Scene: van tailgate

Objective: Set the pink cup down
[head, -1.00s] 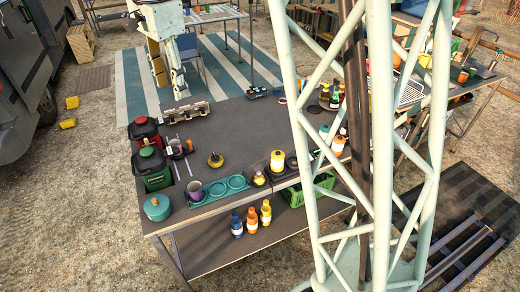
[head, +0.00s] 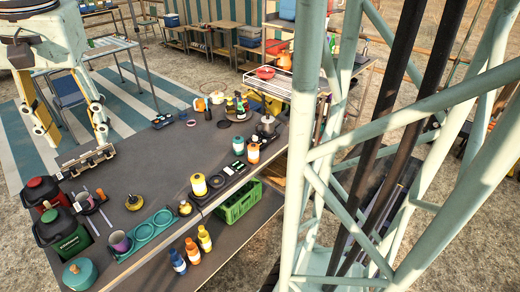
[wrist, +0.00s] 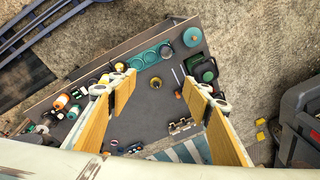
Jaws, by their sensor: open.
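The pink cup (head: 120,241), more purple-pink in this light, stands upright at the left end of a teal tray (head: 143,232) with round recesses, near the table's front edge. I cannot tell whether it is fully seated in its recess. My gripper (head: 72,138) is open and empty, up in the air beyond the far left side of the table, well apart from the cup. In the wrist view my open fingers (wrist: 156,84) frame bare tabletop, with the teal tray (wrist: 143,59) beyond them. The cup is too small to make out clearly there.
Red and green canisters (head: 70,237) and a teal pot (head: 83,273) stand left of the cup. A black-and-yellow round item (head: 134,202) sits behind the tray. The middle of the dark table (head: 160,170) is mostly clear. Bottles (head: 191,250) stand on the lower shelf.

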